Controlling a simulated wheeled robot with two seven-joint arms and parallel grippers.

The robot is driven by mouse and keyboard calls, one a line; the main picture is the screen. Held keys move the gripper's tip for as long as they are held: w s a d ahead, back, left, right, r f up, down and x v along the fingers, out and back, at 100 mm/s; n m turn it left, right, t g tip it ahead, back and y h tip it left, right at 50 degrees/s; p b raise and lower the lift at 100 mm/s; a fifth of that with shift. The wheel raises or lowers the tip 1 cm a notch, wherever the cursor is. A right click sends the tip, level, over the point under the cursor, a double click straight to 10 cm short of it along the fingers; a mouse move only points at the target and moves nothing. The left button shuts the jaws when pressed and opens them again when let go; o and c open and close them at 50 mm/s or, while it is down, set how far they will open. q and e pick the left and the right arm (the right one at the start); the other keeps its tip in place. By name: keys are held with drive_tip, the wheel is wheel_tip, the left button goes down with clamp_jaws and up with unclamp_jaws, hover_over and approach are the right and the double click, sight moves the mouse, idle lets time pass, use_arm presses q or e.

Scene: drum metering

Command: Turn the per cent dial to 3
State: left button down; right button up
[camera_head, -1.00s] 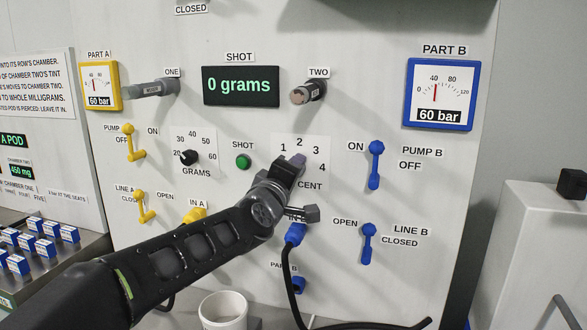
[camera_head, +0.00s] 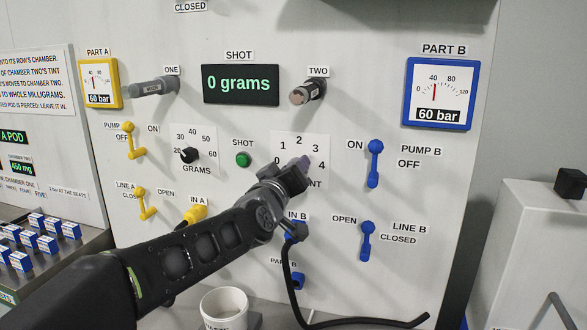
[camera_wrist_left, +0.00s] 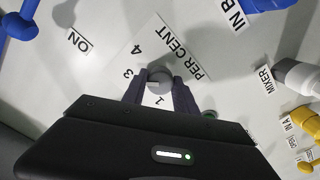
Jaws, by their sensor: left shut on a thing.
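The per cent dial (camera_wrist_left: 160,77) is a small grey knob on a white scale plate (camera_head: 290,139) on the panel. The 2 is hidden in the wrist view. My right gripper is not in view.
The grams dial (camera_head: 189,155) and green shot button (camera_head: 242,160) are to the left. The blue pump B lever (camera_head: 374,165) is to the right. A black hose (camera_head: 292,285) hangs below the IN B port. A white cup (camera_head: 223,306) stands below the panel.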

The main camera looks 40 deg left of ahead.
use_arm(q)
drive_tip(key=shift+f, duration=0.1)
drive_tip(key=c, duration=1)
unclamp_jaws()
drive_tip(key=shift+o, duration=0.2)
drive_tip(key=b+v, duration=0.1)
drive_tip(key=v, duration=0.7)
